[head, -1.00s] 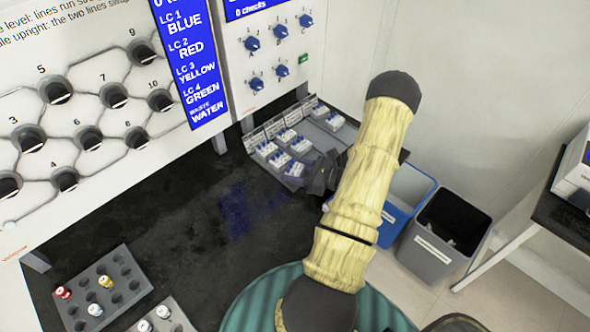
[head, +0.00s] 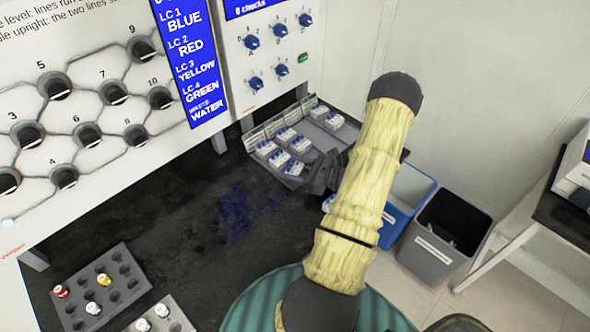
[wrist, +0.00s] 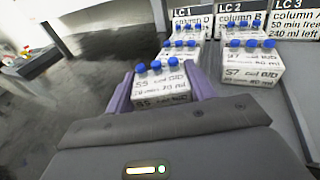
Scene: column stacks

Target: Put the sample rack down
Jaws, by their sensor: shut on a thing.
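The sample rack (wrist: 160,84) is a white box labelled S5 with blue caps. In the wrist view it sits between the purple fingers of my gripper (wrist: 158,92), which is shut on it. It looks upright. In the head view my gripper (head: 325,173) is at the front right of a grey tray (head: 345,138), partly hidden by my arm; the held rack cannot be told apart there. Whether the rack touches a surface is unclear.
Several similar racks stand in the tray, including S7 (wrist: 252,70), before labels LC 1 to LC 3. The black bench (head: 180,215) is largely clear. A grey vial holder (head: 125,290) stands front left. A blue bin (head: 408,190) and grey bin (head: 440,235) stand at right.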

